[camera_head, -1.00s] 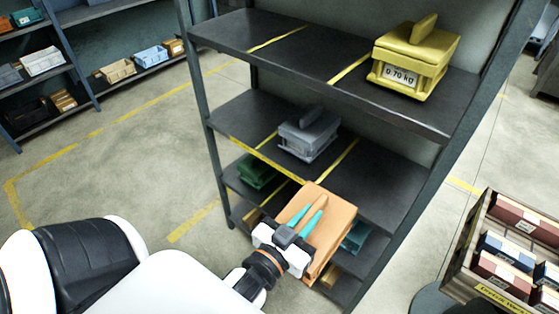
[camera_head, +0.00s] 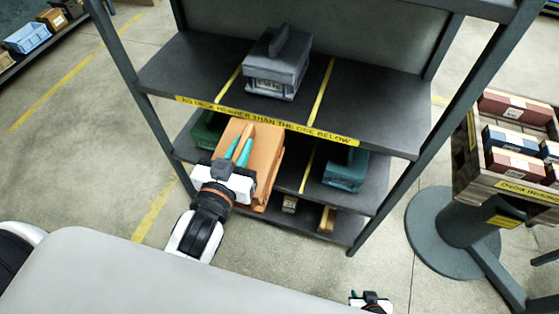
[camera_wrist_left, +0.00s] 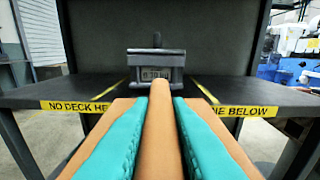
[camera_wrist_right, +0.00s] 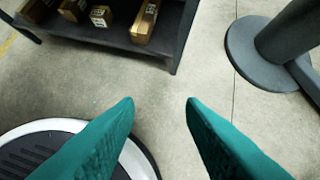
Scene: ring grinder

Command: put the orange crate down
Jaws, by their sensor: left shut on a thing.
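The orange crate (camera_head: 262,165) hangs in front of the shelf rack, below the edge of the deck with the yellow label strip. My left gripper (camera_head: 239,150) is shut on the crate's top handle; in the left wrist view the teal fingers pinch the orange handle (camera_wrist_left: 161,130) from both sides. The crate's underside and its contact with any deck are hidden. My right gripper (camera_wrist_right: 160,102) is open and empty over bare floor; in the head view only a bit of it shows at the bottom edge (camera_head: 371,300).
A grey crate (camera_head: 277,68) stands on the labelled deck (camera_head: 370,105), with a bare bay right of it. On the deck below are a green crate (camera_head: 207,130) and a teal crate (camera_head: 346,168). A stand with a bin of boxes (camera_head: 505,185) is at the right.

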